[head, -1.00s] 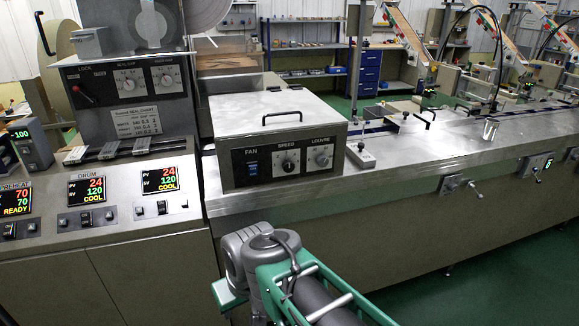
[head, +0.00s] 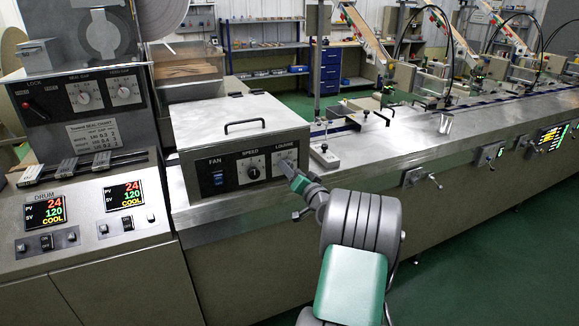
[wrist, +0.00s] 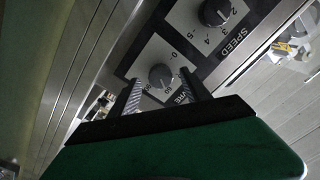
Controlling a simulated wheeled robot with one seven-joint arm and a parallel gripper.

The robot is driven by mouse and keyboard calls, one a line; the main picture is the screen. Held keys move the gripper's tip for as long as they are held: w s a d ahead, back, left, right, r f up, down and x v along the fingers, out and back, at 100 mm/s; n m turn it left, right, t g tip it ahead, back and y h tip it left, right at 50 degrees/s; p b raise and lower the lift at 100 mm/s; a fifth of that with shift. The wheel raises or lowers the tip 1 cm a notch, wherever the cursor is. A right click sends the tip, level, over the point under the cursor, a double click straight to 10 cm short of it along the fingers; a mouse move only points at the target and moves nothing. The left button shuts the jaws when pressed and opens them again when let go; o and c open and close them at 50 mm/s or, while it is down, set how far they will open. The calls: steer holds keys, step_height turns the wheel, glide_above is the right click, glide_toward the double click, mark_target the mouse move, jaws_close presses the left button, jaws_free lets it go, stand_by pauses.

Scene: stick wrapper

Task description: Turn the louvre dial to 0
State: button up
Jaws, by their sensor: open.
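The louvre dial (wrist: 162,77) is a round grey knob on a white plate, seen tilted in the wrist view. A 0 is legible beside its upper right side and larger numbers below it. I cannot tell its pointer's setting. My gripper (wrist: 160,82) is open, with one dark finger at each side of the dial in the picture. I cannot tell whether they touch it. In the head view my gripper (head: 288,168) is at the front of the panel, at its right end, and hides part of the louvre plate (head: 288,154).
The black speed dial (wrist: 215,12) is close beside the louvre dial. The fan switch (head: 218,178) is farther left on the same panel. The metal box (head: 230,118) has a handle on top. A small stand (head: 324,156) is right of the box.

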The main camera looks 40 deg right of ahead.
steer(key=shift+x, duration=0.8)
steer(key=shift+c, duration=0.4)
steer(key=shift+w, duration=0.1)
jaws_close()
